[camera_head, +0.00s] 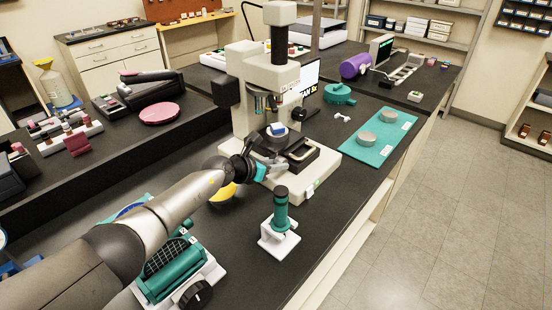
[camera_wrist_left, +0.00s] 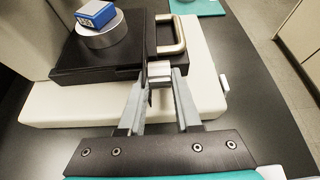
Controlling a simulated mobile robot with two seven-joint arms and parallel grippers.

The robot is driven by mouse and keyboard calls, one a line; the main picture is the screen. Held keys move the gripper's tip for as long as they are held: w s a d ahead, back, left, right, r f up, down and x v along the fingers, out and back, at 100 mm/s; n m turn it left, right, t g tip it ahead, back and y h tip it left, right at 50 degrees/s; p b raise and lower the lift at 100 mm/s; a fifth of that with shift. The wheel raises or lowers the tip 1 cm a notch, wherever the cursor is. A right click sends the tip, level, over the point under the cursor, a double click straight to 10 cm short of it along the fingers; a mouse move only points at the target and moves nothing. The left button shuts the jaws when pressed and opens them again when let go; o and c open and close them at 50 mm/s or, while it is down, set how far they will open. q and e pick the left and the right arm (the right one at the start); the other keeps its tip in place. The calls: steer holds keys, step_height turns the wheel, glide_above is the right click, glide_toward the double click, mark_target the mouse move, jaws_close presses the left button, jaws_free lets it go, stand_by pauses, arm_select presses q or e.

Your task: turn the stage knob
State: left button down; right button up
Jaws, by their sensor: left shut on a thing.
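The pale stage knob (camera_wrist_left: 159,70) is at the stage's near edge. My left gripper (camera_wrist_left: 160,84) is shut on the knob, one finger each side; it also shows in the head view (camera_head: 272,166), where it hides the knob. My right gripper is not in view.
A green cylindrical device on a white stand (camera_head: 280,238) is in front of the profiler. A teal mat (camera_head: 378,150) with two silver discs lies to its right. A green roller device (camera_head: 172,270) sits under my left arm. A yellow round thing (camera_head: 223,192) is beside my gripper.

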arm_select(q)
steer(key=shift+d+r+g+y+p, duration=0.1)
steer(key=shift+r+g+y+p, duration=0.4)
steer(key=shift+p, duration=0.75)
steer(key=shift+w+f+g+y, duration=0.1)
steer(key=shift+f+g+y, duration=0.15)
steer(key=shift+g, duration=0.45)
steer(key=shift+d+g+y+b, duration=0.1)
steer(key=shift+g+y+b, duration=0.2)
steer(key=shift+g+y, duration=0.2)
steer(key=c, duration=0.6)
jaws_free()
steer(key=shift+r, duration=0.1)
